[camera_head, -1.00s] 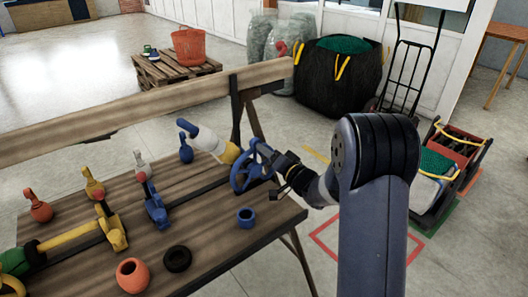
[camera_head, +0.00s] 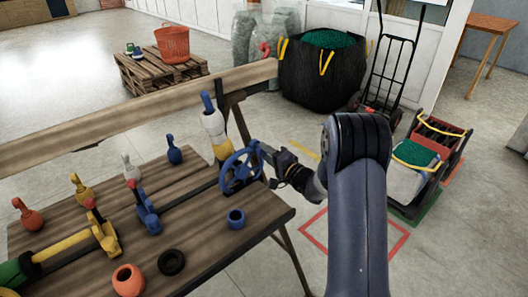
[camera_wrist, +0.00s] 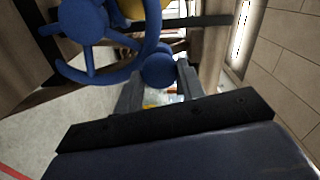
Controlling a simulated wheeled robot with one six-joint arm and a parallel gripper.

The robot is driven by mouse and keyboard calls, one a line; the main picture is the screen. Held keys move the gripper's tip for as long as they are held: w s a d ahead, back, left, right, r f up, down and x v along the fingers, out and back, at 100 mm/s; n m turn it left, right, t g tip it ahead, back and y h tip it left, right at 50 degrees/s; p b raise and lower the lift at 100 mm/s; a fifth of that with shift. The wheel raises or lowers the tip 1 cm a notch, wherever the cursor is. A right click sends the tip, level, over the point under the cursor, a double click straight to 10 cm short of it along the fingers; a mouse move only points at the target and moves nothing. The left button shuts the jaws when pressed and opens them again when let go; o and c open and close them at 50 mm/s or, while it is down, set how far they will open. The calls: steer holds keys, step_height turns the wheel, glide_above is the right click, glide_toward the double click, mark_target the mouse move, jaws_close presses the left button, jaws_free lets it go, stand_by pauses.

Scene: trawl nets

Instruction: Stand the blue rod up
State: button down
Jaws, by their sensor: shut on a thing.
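The rod with a blue tip (camera_head: 207,103), a white middle and a yellow lower part rises beside the blue handwheel (camera_head: 240,170) in the head view. It stands nearly upright, its top leaning a little to the left. The handwheel is at the right end of the wooden table (camera_head: 200,235). My gripper (camera_wrist: 160,70) is shut on the round blue knob at the handwheel's rim in the wrist view. In the head view the gripper is at the wheel's right side, its fingers hard to make out. The rod's lower end is partly hidden by the wheel.
A blue ring (camera_head: 236,219), a black ring (camera_head: 171,262) and an orange pot (camera_head: 129,280) lie on the table. Several coloured pins stand on the left half, near a yellow rod (camera_head: 65,244) lying flat. A wooden beam (camera_head: 120,110) runs behind.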

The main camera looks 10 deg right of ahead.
steer(key=shift+w+d+f+m+p, duration=0.5)
steer(key=shift+d+f+m, duration=0.3)
steer(key=shift+m, duration=0.4)
steer(key=c, duration=0.9)
jaws_free()
steer(key=shift+d, duration=0.1)
steer(key=b+v, duration=0.1)
steer(key=v, duration=0.9)
steer(key=shift+s+d, duration=0.2)
steer(key=shift+s, duration=0.1)
